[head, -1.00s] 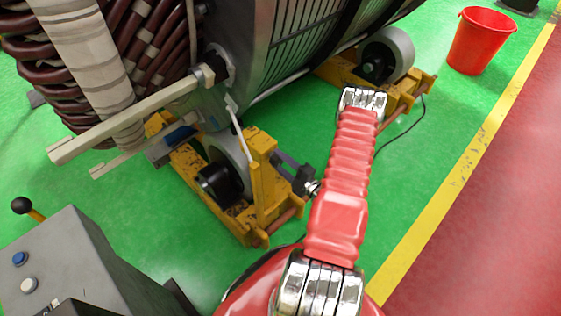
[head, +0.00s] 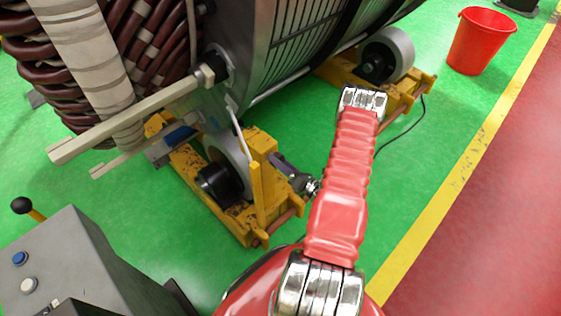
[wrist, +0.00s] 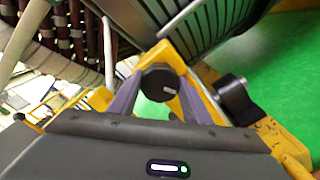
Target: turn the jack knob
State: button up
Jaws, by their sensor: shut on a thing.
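The black jack knob (wrist: 159,84) with a pale mark on its face shows in the wrist view, on a yellow roller stand. My gripper (wrist: 160,78) has one grey-purple finger on each side of the knob and is shut on it. In the head view my gripper (head: 278,162) reaches the right side of the near yellow stand (head: 262,190). The knob itself is hidden there behind the fingers and the stand.
The large stator (head: 300,35) with brown coils rests on rollers above the stands. A second stand (head: 340,72) is farther back. A grey control box (head: 75,260) is at lower left. A red bucket (head: 480,42) stands at upper right. Green floor is clear right of my arm.

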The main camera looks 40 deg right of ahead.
jog(key=n, duration=0.4)
jog(key=shift+a+f+n, duration=0.15)
jog(key=shift+f+n, duration=0.05)
jog(key=shift+n, duration=0.1)
jog(key=n, duration=0.3)
jog(key=shift+n, duration=0.3)
jog(key=n, duration=2.2)
jog(key=shift+s+a, duration=0.1)
jog(key=shift+a, duration=0.05)
